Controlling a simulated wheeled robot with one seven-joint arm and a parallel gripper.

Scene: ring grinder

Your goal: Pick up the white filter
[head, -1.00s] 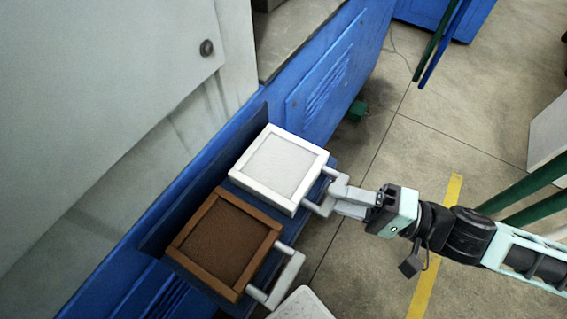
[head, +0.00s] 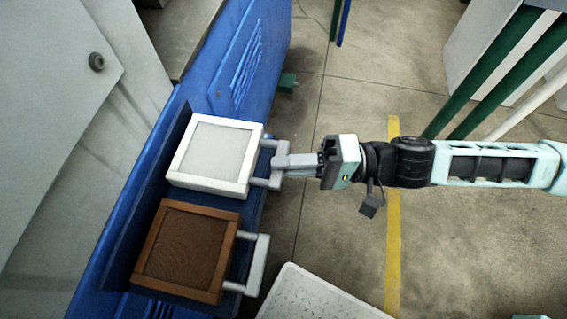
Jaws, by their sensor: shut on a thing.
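The white filter (head: 214,153) is a square white frame with a pale panel and a handle on its right side. It sits on a blue ledge (head: 254,208) of the machine, in the head view left of centre. My gripper (head: 284,162) comes in from the right and is shut on the filter's handle. The fingers hide part of the handle. I see no clear gap between the filter and the ledge.
A brown filter (head: 187,250) with a similar handle sits beside the white one, nearer the bottom. A blue machine (head: 250,58) stands behind. A pale textured plate (head: 312,300) is at the bottom. Green posts (head: 490,75) stand at right. Open floor lies between.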

